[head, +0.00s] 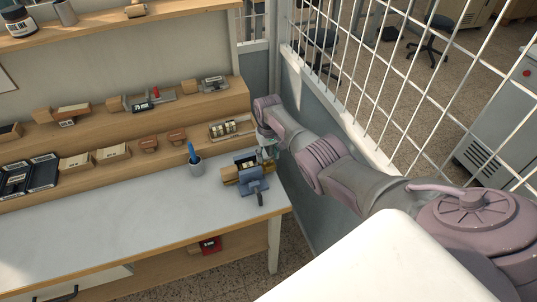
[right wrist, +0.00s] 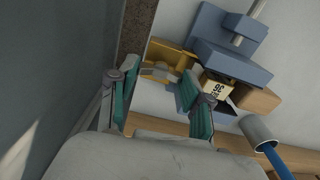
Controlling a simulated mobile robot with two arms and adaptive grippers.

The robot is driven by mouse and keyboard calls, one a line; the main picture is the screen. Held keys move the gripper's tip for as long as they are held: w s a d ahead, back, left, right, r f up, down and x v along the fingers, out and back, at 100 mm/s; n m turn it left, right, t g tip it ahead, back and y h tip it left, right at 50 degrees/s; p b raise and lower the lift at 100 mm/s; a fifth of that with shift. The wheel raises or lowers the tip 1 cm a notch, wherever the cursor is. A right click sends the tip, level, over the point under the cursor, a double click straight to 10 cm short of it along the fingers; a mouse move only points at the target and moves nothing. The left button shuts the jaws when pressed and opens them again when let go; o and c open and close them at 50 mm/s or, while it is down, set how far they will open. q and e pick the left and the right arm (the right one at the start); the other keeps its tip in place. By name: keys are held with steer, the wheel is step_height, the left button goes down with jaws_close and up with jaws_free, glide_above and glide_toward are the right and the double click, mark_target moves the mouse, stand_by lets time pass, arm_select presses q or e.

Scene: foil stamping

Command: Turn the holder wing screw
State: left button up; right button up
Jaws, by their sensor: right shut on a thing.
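The holder (head: 230,174), with a wooden handle and a brass-coloured body, sits in a blue vise (head: 254,187) near the table's right end. In the right wrist view, its brass-coloured end (right wrist: 170,56) shows beside the blue vise (right wrist: 228,52), with a cream block bearing dark characters (right wrist: 217,87). My right gripper (head: 267,146) is at the holder's right end. In the right wrist view, its teal-padded fingers (right wrist: 157,92) stand on either side of the pale wing screw (right wrist: 158,71) and are shut on it. The exact finger contact is small and partly hidden. My left gripper is out of view.
A tray of type (head: 231,128) and several wooden tools sit on the stepped shelf behind. A wall with white bars (head: 345,95) runs close along the right.

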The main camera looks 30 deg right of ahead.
steer(key=o, duration=1.2)
steer(key=shift+r, duration=0.1)
step_height(320, 180, up, 12)
steer(key=shift+f, duration=0.1)
